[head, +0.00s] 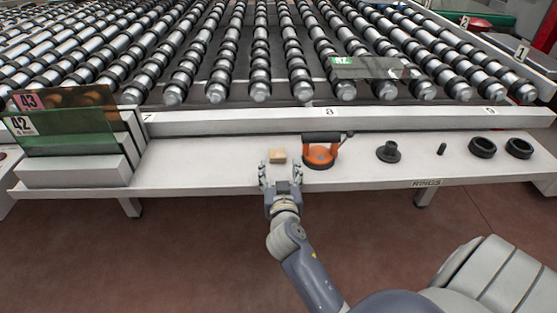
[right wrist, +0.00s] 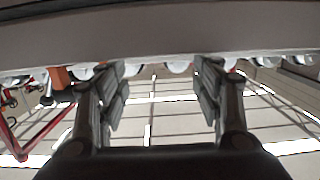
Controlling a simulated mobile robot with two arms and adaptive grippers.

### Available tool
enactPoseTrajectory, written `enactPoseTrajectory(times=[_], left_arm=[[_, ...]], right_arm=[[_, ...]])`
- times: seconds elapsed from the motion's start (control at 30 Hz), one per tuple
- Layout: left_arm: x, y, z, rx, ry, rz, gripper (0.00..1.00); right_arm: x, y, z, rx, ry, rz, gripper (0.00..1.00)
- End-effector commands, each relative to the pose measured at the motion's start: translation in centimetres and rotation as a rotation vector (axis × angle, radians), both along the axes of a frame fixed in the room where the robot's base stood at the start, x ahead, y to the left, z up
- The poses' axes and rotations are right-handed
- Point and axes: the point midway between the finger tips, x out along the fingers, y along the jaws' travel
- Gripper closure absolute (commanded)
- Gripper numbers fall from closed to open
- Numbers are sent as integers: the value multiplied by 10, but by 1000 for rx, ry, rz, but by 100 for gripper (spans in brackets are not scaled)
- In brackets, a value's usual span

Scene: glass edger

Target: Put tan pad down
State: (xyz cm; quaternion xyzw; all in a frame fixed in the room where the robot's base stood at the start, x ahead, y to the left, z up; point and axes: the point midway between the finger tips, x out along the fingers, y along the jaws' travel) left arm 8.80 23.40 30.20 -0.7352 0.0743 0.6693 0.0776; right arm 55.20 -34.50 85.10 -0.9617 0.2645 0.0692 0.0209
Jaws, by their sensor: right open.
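The tan pad (head: 278,156) is a small block on the white shelf, near its front edge, just beyond my right gripper. My right gripper (head: 281,168) is open, with its fingers spread at the shelf's front edge. From the head view I cannot tell whether the pad touches the fingertips. In the right wrist view the open fingers (right wrist: 165,80) have nothing visible between them, and I cannot make out the pad there. My left gripper is not in view.
An orange suction cup (head: 319,154) with a dark handle stands close right of the pad. Farther right are a black flanged part (head: 389,151), a small black peg (head: 441,149) and black rings (head: 482,148). Glass panes (head: 75,130) stand at left. Rollers (head: 260,70) lie behind.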

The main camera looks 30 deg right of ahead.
Motion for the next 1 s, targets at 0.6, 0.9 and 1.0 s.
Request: enactPoseTrajectory(times=[0.6,0.9,1.0], left_arm=[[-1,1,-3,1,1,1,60],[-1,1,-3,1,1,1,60],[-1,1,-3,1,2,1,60]], right_arm=[[-39,23,7,-1,1,-1,39],[-39,23,7,-1,1,-1,39],[-43,22,3,4,20,-5,39]])
